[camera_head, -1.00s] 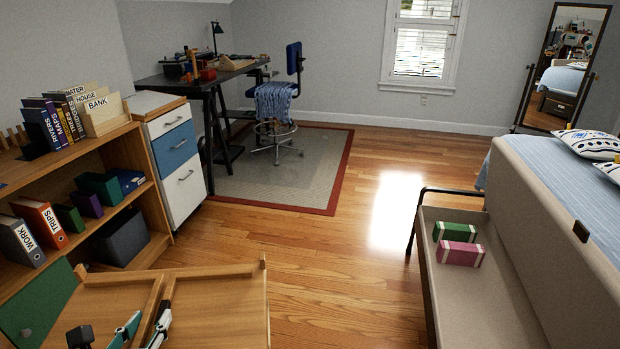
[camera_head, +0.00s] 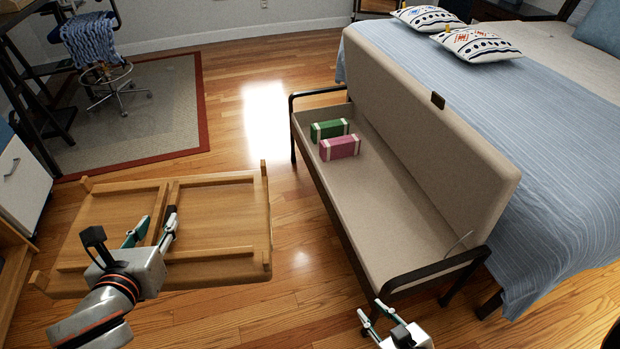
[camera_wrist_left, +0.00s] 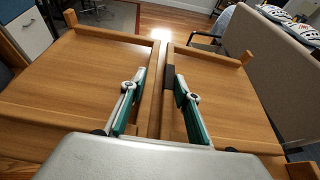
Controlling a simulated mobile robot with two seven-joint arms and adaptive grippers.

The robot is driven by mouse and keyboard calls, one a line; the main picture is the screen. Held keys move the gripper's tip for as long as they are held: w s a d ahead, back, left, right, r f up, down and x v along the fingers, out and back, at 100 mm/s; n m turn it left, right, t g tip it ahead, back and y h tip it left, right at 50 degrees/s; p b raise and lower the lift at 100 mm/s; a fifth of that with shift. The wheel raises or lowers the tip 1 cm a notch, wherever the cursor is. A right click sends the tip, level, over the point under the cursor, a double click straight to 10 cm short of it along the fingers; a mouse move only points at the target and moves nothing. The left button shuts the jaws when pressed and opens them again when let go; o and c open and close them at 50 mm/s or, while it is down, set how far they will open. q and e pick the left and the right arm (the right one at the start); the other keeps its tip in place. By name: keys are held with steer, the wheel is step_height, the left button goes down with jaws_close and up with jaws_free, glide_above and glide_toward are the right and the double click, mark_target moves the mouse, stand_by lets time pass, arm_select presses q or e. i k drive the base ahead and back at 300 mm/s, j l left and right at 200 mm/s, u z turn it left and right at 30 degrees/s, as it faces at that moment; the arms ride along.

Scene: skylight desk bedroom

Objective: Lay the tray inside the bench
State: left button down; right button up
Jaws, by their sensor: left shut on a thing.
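The wooden tray (camera_head: 222,208), with short posts at its corners and bars across its face, is held above the floor left of the bench. My left gripper (camera_head: 150,232) is shut on a middle bar of the tray; its fingers also straddle the bars in the left wrist view (camera_wrist_left: 157,103). The bench (camera_head: 385,205) has its padded lid (camera_head: 430,140) raised, showing a beige compartment. A green box (camera_head: 328,129) and a pink box (camera_head: 340,148) lie at its far end. My right gripper (camera_head: 372,318) is open and empty near the bench's near end.
The bench's dark metal armrests (camera_head: 318,94) rise at both ends. The bed (camera_head: 545,150) stands behind the lid. The compartment's near part is clear. A strip of bare floor (camera_head: 295,225) separates tray and bench. A white drawer cabinet (camera_head: 22,180) stands at left.

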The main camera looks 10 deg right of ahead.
mark_target(376, 216)
steer(key=i+j+z, duration=0.15)
steer(key=z, duration=0.3)
steer(key=i+j+z, duration=0.1)
steer(key=j+z, duration=0.2)
steer(key=z, duration=0.2)
steer(key=i+j+z, duration=0.1)
steer(key=j+z, duration=0.45)
steer(key=z, duration=0.15)
steer(key=i+j+z, duration=0.15)
steer(key=j, duration=0.15)
steer(key=j+z, duration=0.2)
steer(key=j, duration=0.1)
